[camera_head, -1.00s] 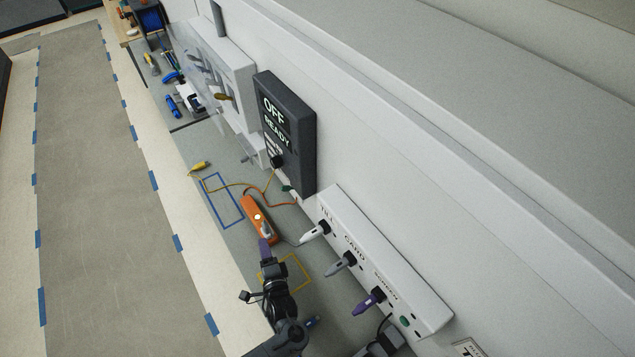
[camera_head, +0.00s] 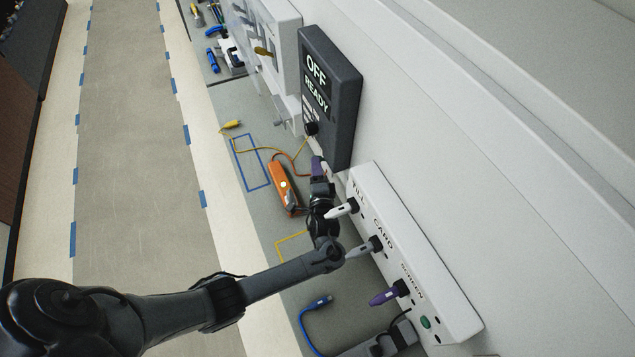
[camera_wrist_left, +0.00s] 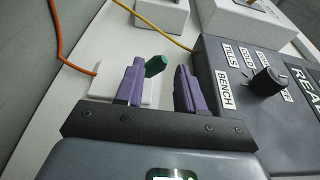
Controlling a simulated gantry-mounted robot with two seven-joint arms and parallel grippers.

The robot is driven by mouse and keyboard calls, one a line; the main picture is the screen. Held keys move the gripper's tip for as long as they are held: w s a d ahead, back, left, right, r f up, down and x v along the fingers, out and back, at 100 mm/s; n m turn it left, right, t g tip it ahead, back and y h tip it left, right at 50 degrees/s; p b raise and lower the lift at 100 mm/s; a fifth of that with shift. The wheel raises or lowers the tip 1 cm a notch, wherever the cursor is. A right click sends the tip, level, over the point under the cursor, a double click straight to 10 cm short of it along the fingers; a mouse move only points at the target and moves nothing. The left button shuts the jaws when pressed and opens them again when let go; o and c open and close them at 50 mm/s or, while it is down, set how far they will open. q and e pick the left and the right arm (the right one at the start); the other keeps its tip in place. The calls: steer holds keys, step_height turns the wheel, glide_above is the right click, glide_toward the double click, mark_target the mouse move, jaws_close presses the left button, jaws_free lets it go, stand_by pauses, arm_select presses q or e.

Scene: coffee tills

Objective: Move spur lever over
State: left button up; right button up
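The spur is a small white box (camera_wrist_left: 100,88) with a green lever (camera_wrist_left: 156,66) in the left wrist view. The lever's tip shows between my left gripper's two purple fingers (camera_wrist_left: 160,82), nearer the left finger. The fingers are apart, so the gripper is open. I cannot tell whether a finger touches the lever. In the head view my left gripper (camera_head: 318,167) is beside the lower end of the dark OFF READY panel (camera_head: 345,95), and the lever is hidden there. My right gripper is in neither view now.
The panel's black knob (camera_wrist_left: 267,79) is close right of the fingers. An orange device (camera_head: 279,183) lies on the bench with yellow and orange cables nearby. A white socket strip (camera_head: 425,270) with several plugs runs along the wall. A blue cable (camera_head: 306,325) lies at the bench's front.

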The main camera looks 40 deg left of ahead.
arm_select(q)
steer(key=shift+w+a+f+b, duration=0.3)
steer(key=shift+w+a+b, duration=0.4)
steer(key=shift+w+a, duration=0.15)
steer(key=shift+r+p, duration=0.35)
steer(key=shift+r, duration=0.05)
steer(key=c, duration=0.4)
steer(key=shift+s+f, duration=0.1)
steer(key=shift+f, duration=0.05)
steer(key=shift+s+a+f, duration=0.2)
steer(key=shift+s+f, duration=0.05)
steer(key=shift+f, duration=0.4)
steer(key=shift+c, duration=0.5)
steer(key=shift+f, duration=0.15)
steer(key=shift+s+f+b, duration=0.1)
steer(key=shift+f+b, duration=0.55)
steer(key=shift+f, duration=0.05)
steer(key=shift+c, duration=0.5)
